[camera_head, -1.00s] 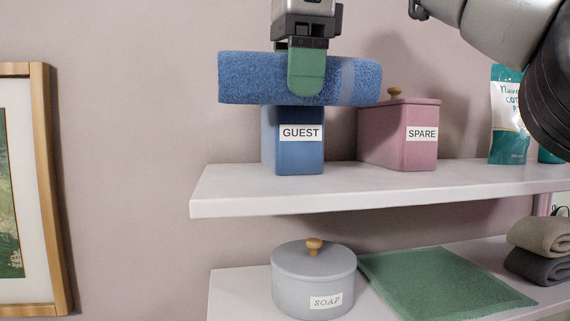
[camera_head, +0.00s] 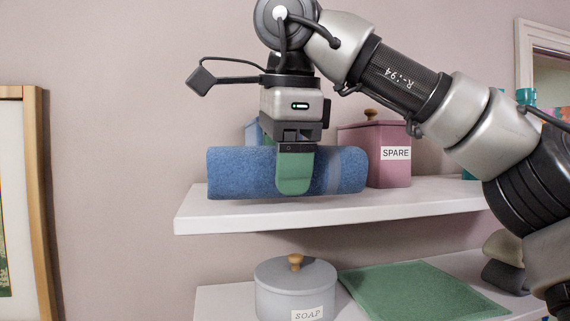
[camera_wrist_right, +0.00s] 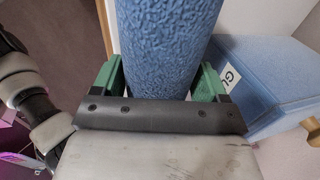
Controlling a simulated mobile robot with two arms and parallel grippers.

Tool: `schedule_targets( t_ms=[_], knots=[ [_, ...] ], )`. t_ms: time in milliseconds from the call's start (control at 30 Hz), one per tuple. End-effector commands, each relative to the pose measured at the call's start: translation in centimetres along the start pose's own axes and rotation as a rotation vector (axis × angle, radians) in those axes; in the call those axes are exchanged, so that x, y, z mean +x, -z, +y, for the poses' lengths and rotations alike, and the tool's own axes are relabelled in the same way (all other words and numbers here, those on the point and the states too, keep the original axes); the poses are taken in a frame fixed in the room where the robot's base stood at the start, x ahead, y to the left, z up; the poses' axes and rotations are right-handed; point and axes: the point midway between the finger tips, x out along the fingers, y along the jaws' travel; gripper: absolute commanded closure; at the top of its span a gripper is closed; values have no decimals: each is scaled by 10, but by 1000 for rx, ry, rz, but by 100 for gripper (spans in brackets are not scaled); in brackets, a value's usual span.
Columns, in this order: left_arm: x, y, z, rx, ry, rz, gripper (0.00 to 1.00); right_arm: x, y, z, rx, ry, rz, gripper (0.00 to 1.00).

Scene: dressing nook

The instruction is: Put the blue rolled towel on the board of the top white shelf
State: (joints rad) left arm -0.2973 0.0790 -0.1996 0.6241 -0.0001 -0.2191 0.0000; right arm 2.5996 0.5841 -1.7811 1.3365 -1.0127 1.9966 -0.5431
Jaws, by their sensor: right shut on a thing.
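The blue rolled towel (camera_head: 238,172) lies level, long side across the head view, in front of the bins over the top white shelf (camera_head: 330,214). My right gripper (camera_head: 294,180) points down and is shut on it near its middle, one green finger showing on the near side. In the right wrist view the towel (camera_wrist_right: 165,45) stands between both green fingers. The towel's underside is close to the board; I cannot tell whether it touches. My left gripper is not in view.
Behind the towel are a blue box (camera_head: 252,133), mostly hidden, and a pink SPARE box (camera_head: 390,170). It stands close beside the towel in the right wrist view (camera_wrist_right: 262,75). The lower shelf (camera_head: 222,300) holds a grey SOAP tin (camera_head: 290,285), green cloth (camera_head: 425,292) and folded towels.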

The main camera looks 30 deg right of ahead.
Motion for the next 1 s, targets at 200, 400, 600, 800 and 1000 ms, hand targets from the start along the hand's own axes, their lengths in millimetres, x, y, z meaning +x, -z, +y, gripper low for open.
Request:
schedule_targets(
  t_ms=[200,400,600,800,1000],
  knots=[
    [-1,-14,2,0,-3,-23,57,7,0,2,2,3,-1,56],
    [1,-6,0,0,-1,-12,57,9,0,2,1,2,-1,56],
    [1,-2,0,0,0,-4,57,10,0,3,1,2,-1,8],
    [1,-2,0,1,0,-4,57,10,0,3,1,1,-1,1],
    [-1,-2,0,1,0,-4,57,4,0,2,2,3,-1,1]
  ],
)
